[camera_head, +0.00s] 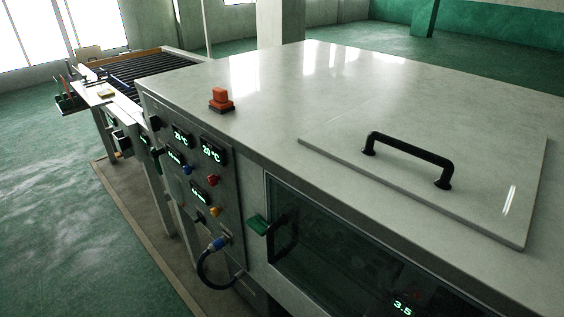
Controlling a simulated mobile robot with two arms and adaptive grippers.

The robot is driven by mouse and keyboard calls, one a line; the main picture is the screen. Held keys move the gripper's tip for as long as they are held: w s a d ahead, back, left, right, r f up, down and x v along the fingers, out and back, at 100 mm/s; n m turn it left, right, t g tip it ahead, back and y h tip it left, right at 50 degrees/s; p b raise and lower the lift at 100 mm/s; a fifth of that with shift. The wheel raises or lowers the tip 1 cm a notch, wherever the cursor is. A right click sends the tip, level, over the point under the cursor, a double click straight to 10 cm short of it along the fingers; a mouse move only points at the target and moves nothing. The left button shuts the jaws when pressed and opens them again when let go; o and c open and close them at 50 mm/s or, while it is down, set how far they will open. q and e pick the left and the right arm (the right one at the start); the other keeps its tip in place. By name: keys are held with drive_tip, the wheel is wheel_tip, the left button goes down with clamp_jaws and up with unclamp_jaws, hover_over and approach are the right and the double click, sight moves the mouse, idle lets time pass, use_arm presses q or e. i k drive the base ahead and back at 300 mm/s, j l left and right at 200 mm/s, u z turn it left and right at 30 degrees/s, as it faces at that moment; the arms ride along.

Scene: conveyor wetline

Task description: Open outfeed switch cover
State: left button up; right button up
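No gripper shows in the head view. A small dark box with a pale face (121,139) is mounted on the side of the conveyor table, left of the machine. It may be the outfeed switch with its cover, but it is too small to tell whether a cover is open or shut. The grey control panel (228,236) on the machine's side carries lit displays and several coloured knobs.
The big grey machine top (270,75) fills the right, with a lid (480,205), its black handle (410,152) and an orange-red block (221,96). A roller conveyor (150,68) lies beyond. A blue-ended cable (204,268) loops out. Green floor (60,230) is clear at left.

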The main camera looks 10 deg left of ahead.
sight(122, 143)
drive_tip(key=u, duration=1.3)
drive_tip(key=i+u, duration=0.1)
drive_tip(key=i, duration=0.2)
